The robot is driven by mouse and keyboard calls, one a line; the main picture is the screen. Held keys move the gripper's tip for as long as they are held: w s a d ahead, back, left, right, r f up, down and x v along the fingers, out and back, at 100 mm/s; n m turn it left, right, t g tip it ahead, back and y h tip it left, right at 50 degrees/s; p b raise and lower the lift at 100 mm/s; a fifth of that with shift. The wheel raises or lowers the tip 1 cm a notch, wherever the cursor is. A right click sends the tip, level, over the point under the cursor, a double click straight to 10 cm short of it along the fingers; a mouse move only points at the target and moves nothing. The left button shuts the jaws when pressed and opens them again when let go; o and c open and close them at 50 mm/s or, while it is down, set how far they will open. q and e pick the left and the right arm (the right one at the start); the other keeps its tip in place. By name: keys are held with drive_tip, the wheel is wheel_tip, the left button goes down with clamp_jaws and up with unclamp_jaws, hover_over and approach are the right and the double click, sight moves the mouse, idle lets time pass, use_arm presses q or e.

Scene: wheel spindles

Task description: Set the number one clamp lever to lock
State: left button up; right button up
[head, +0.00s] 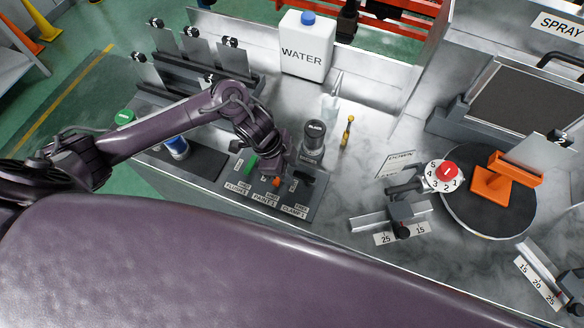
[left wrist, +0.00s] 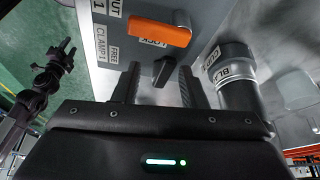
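The clamp 1 lever is a small black handle (head: 304,177) at the right end of a dark control panel, by the "CLAMP 1" label (head: 294,211). In the left wrist view the black lever (left wrist: 163,71) lies between my left gripper's two fingers (left wrist: 157,80). The fingers are apart, with a gap on each side of it. "FREE" (left wrist: 115,53) and "LOCK" (left wrist: 153,43) labels show near it; I cannot tell which it points to. In the head view my left gripper (head: 277,164) is over the panel, its fingertips partly hidden. My right gripper is not in view.
An orange lever (left wrist: 160,33) sits close beside the black one, and a green lever (head: 251,164) is farther left. A dark cylinder labelled black (head: 313,140) stands just behind the panel. A turntable (head: 490,212) with an orange fixture is at the right.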

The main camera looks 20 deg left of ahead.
use_arm(q)
drive_tip(key=shift+x, duration=0.8)
drive_tip(key=shift+w, duration=0.1)
clamp_jaws()
drive_tip(key=shift+w+m+g+b, duration=0.45)
drive_tip(key=shift+w+m, duration=0.2)
drive_tip(key=shift+m, duration=0.55)
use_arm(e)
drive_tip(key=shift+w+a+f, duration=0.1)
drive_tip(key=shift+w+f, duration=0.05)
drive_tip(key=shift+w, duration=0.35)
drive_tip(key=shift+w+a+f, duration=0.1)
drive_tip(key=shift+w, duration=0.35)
use_arm(q)
unclamp_jaws()
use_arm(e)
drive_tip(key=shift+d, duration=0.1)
use_arm(q)
drive_tip(key=shift+r, duration=0.1)
